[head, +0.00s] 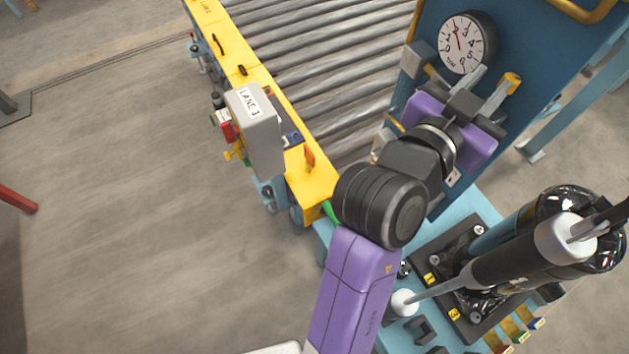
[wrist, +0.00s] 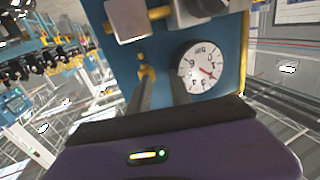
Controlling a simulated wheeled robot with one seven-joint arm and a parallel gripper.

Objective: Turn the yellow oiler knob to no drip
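The small yellow knob (head: 512,80) stands out from the blue panel, right of and below the round gauge. In the wrist view a small yellow fitting that looks like the same knob (wrist: 147,72) shows on the panel, close to the tip of the left finger. My gripper (head: 487,84) faces the panel with its two grey fingers apart and nothing visible between them. In the head view its right finger lines up with the knob; I cannot tell whether they touch. The wrist view shows my two fingers (wrist: 162,82) spread. The knob's setting cannot be read.
The white gauge (head: 467,42) is close to my fingers, also in the wrist view (wrist: 200,66). A silver block (wrist: 128,20) and yellow pipe sit near. A roller conveyor (head: 330,70) lies behind left, with a grey LANE 3 box (head: 256,125). A black cylinder (head: 520,255) stands lower right.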

